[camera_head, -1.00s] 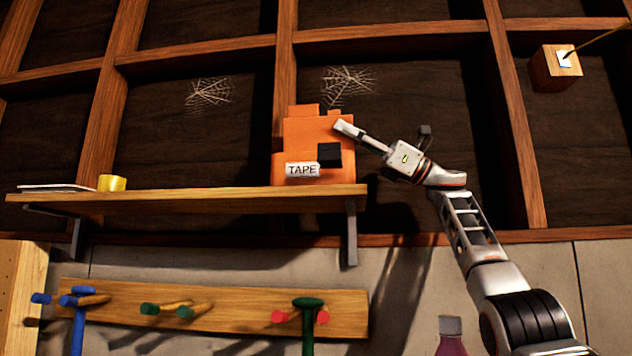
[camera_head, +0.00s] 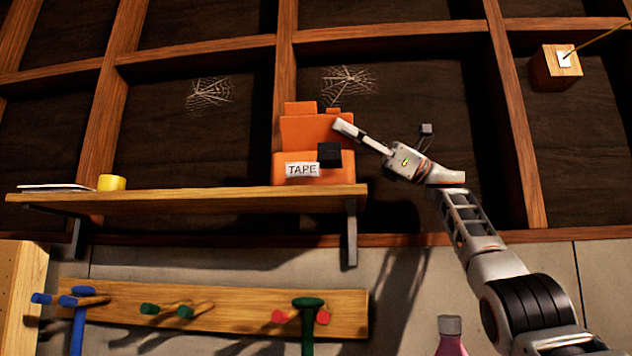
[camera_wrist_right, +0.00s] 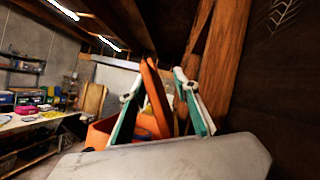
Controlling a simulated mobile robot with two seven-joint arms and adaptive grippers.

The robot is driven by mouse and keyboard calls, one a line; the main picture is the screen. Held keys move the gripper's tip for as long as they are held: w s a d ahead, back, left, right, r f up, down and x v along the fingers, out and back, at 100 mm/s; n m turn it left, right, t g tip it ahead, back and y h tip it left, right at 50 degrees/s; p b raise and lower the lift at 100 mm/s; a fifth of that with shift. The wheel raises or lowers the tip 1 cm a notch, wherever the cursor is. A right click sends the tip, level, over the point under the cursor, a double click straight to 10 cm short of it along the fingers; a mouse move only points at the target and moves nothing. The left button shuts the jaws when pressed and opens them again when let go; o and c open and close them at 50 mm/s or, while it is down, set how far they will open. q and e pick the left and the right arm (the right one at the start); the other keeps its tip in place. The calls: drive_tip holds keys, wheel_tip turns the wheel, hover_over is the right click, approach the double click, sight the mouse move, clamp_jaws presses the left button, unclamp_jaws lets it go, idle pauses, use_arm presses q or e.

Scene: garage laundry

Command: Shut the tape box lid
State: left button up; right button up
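The orange tape box (camera_head: 283,168) stands at the right end of the wall shelf. Its front has a white "TAPE" label (camera_head: 302,169) and a dark block (camera_head: 329,155). The orange lid (camera_head: 303,131) stands raised above the box, so the box is open. In the right wrist view the lid (camera_wrist_right: 154,95) rises between the two fingers of my right gripper (camera_wrist_right: 160,108), which are spread apart. In the head view this gripper (camera_head: 345,128) is at the lid's right edge; contact is unclear. My left gripper is out of view.
The wooden shelf (camera_head: 200,202) also holds a yellow tape roll (camera_head: 111,182) and a flat pale item (camera_head: 55,187) at the left. A peg rack (camera_head: 240,312) with coloured handles hangs below. Dark wall panels and wooden beams lie close behind the box.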

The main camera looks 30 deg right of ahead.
drive_tip(key=shift+d, duration=0.1)
drive_tip(key=s+d, duration=0.4)
drive_tip(key=d, duration=0.1)
drive_tip(key=shift+s, duration=0.3)
idle(0.4)
drive_tip(key=shift+d, duration=0.1)
idle(0.9)
